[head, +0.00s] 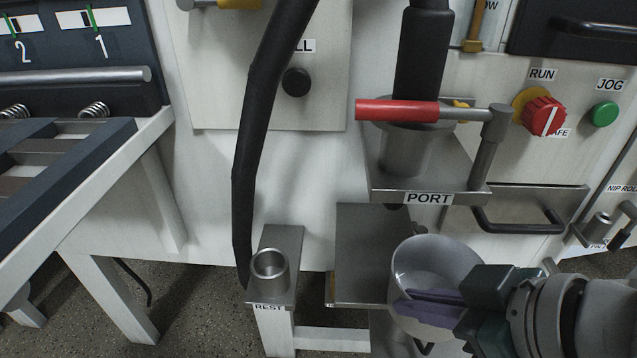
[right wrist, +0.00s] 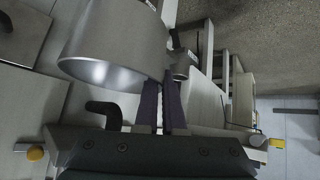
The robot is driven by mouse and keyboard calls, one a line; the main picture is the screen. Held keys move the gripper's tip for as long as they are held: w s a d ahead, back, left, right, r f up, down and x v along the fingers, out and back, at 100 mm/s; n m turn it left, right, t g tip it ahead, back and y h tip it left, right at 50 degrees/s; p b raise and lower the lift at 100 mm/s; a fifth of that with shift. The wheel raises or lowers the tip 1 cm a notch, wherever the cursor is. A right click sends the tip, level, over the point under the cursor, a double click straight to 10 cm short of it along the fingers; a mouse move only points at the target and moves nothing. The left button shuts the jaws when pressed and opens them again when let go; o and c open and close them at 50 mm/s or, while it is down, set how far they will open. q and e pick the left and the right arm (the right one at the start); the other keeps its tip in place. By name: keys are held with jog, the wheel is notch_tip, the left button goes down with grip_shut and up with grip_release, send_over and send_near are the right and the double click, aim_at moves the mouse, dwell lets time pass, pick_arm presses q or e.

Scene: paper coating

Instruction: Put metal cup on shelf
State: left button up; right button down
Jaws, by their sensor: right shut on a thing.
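The metal cup (head: 428,257) is a wide grey cylinder at the lower middle right of the head view. It also fills the upper left of the right wrist view (right wrist: 112,45). My right gripper (head: 425,305) reaches in from the right with its purple fingers shut on the cup's near wall. Its fingers also show in the right wrist view (right wrist: 161,92). A flat grey metal shelf (head: 368,250) lies below the port, just left of the cup. The cup overlaps its right side in the picture; I cannot tell whether they touch. My left gripper is not in view.
Above the shelf is the PORT bracket (head: 385,180) with a red-handled lever (head: 397,110) and a black hose fitting. A REST holder (head: 269,265) stands at lower left. A drawer handle (head: 515,225) juts out on the right, close above my gripper.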

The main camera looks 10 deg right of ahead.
jog(key=w+a, duration=0.1)
jog(key=w, duration=0.1)
jog(key=w+a+b, duration=0.1)
jog(key=w, duration=0.2)
jog(key=w+a, duration=0.1)
jog(key=w, duration=0.2)
jog(key=shift+w+a+b, duration=0.1)
jog(key=shift+a+b, duration=0.2)
jog(key=shift+b, duration=0.05)
jog(key=shift+f, duration=0.35)
jog(key=c, duration=1)
grip_release()
